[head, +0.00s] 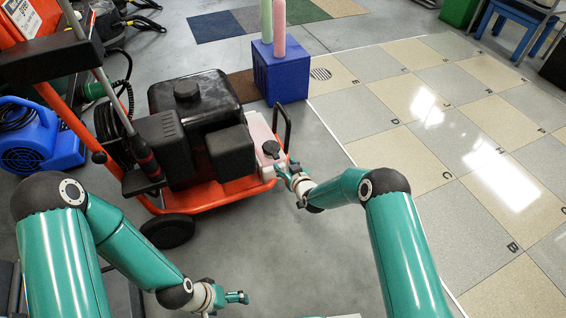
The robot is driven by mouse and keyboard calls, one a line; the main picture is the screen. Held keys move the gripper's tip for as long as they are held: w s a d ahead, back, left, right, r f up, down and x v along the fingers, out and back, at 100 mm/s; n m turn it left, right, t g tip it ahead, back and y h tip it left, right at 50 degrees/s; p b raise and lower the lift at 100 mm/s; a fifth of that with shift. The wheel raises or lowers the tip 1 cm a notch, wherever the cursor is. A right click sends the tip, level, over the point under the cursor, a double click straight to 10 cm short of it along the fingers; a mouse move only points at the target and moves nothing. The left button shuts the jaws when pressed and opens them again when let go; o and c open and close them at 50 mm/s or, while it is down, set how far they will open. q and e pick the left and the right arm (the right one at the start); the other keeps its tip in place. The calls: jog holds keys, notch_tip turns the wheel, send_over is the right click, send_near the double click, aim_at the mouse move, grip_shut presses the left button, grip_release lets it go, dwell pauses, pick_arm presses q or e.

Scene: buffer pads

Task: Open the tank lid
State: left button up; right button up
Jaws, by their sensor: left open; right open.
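The orange wheeled machine (205,198) stands left of centre with a black engine block on it. A pale pinkish tank (259,131) sits at its right end. A small black lid (271,147) is on the tank. My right gripper (285,167) is open, just below and right of the lid; the picture is too small to tell whether it touches the lid or the tank. My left gripper (240,297) is open and empty, low over the grey floor in front of the machine. A large black cap (186,89) tops the engine block.
A black handle bar (283,125) rises beside the tank, close to my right gripper. A blue box (279,72) with pink and green columns stands behind. A blue blower (38,140) is at left. The tiled floor (430,130) at right is clear.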

aim_at(277, 156)
jog(key=b+x, duration=0.2)
jog(key=x, duration=0.3)
jog(key=shift+w+a+f+b, duration=0.1)
jog(key=shift+w+f+b, duration=0.05)
jog(key=shift+f+b, duration=0.15)
jog(key=shift+w+a+f+b, duration=0.1)
jog(key=shift+w+a+b, duration=0.15)
jog(key=shift+w, duration=0.4)
jog(key=shift+d, duration=0.1)
grip_shut()
